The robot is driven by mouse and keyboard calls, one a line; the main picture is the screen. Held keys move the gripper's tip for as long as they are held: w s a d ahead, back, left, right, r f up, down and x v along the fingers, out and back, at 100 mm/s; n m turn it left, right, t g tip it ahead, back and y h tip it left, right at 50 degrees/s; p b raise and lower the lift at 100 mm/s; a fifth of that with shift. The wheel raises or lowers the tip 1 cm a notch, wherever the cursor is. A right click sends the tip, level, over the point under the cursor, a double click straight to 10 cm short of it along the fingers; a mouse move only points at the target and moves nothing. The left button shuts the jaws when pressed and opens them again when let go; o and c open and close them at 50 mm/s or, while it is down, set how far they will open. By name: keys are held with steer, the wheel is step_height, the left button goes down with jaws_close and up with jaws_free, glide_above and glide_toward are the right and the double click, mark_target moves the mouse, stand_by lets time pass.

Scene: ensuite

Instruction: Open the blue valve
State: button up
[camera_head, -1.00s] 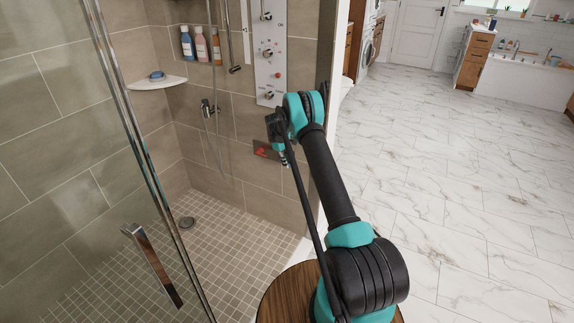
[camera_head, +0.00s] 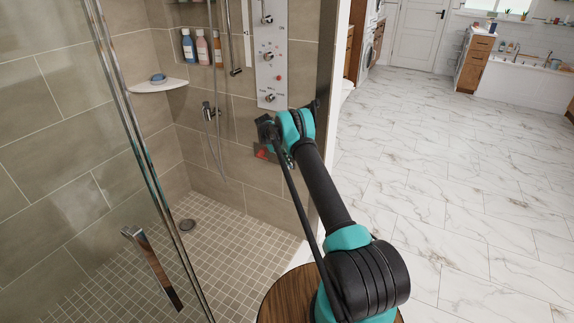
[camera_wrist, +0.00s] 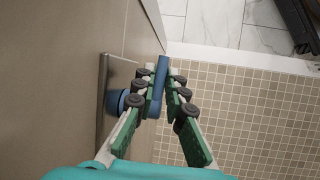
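The blue valve shows in the wrist view, with its round base (camera_wrist: 115,102) on a wall plate (camera_wrist: 112,75) and its bar-like lever (camera_wrist: 159,82) sticking out. My gripper (camera_wrist: 161,71) has its green-padded fingers on either side of the lever. The fingers are apart, with the lever between them and narrow gaps near the tips; firm contact cannot be made out. In the head view, my arm's end hides the blue valve. A red valve (camera_head: 262,154) shows just below my arm's end, low on the shower wall.
A shower panel (camera_head: 270,60) with knobs is above my arm's end. A glass door with a metal handle (camera_head: 152,267) stands at left. A corner shelf (camera_head: 158,85) holds a blue item. Bottles (camera_head: 202,47) stand in a niche. The tiled shower floor (camera_head: 215,240) is clear.

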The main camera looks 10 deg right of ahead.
steer(key=o, duration=0.4)
steer(key=shift+o, duration=0.2)
steer(key=v, duration=1.2)
